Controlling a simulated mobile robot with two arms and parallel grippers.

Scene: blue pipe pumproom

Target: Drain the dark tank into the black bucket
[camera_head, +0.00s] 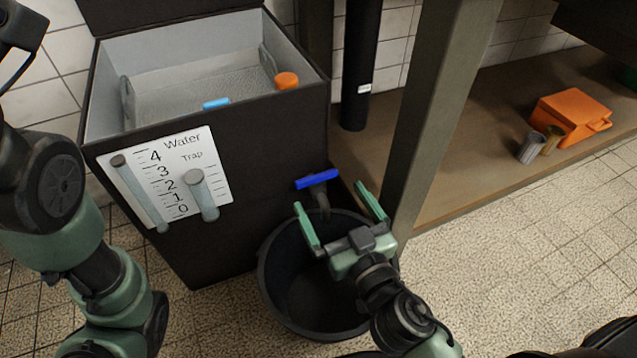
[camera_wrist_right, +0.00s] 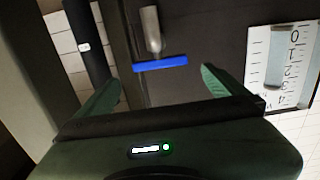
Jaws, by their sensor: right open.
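The dark tank (camera_head: 270,170) stands at the left of centre with its top open and a white "Water Trap" level scale (camera_head: 170,175) on its front. A tap with a blue handle (camera_head: 317,179) sticks out at its lower right; the handle lies crosswise to the spout. The black bucket (camera_head: 285,295) stands on the floor below the tap. My right gripper (camera_head: 342,212) is open and empty above the bucket, just in front of the tap. In the right wrist view the blue handle (camera_wrist_right: 160,64) lies ahead, between the fingertips and apart from them. My left gripper is out of view.
A metal post (camera_head: 430,110) stands right of the tank, close to my right gripper. A black pipe (camera_head: 360,65) rises behind it. An orange case (camera_head: 570,115) and small cups (camera_head: 531,147) sit on the low shelf at right.

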